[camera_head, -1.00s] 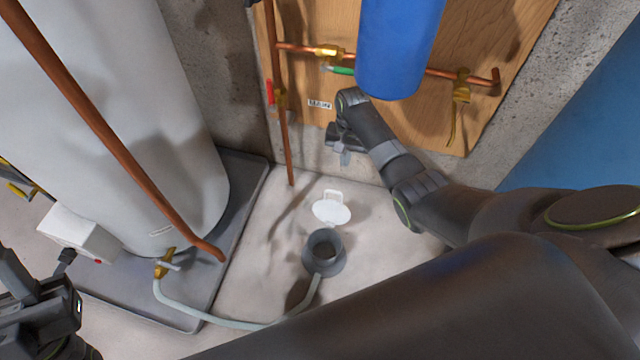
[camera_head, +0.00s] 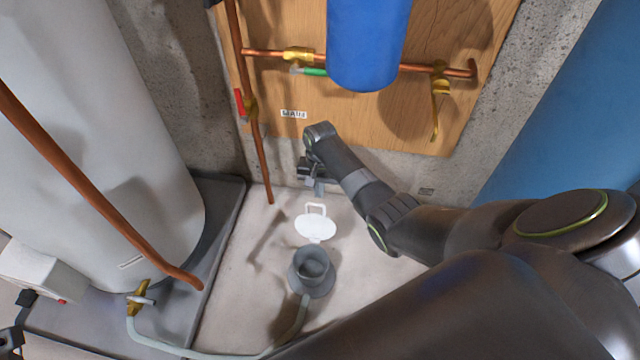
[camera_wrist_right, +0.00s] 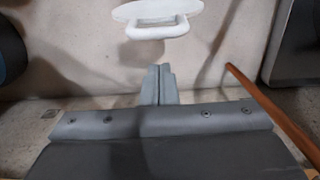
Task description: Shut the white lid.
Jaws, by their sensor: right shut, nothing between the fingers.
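The white lid (camera_head: 315,226) is round with a loop handle and stands open at the back of a grey round floor drain cup (camera_head: 311,272). The handle points toward the wall. My right gripper (camera_head: 319,190) is shut and empty, just behind the lid on the wall side, apart from it. In the right wrist view the lid (camera_wrist_right: 158,12) and its handle show at the top, beyond the shut fingertips (camera_wrist_right: 158,72). The cup there is mostly out of the frame. A small part of my left arm shows at the lower left edge of the head view; its fingers do not show.
A grey hose (camera_head: 299,318) runs into the cup. A white tank (camera_head: 90,150) stands in a dark tray (camera_head: 226,215) at left. A copper pipe (camera_head: 262,165) comes down near the wall. A blue cylinder (camera_head: 368,45) hangs on the wooden board (camera_head: 470,40).

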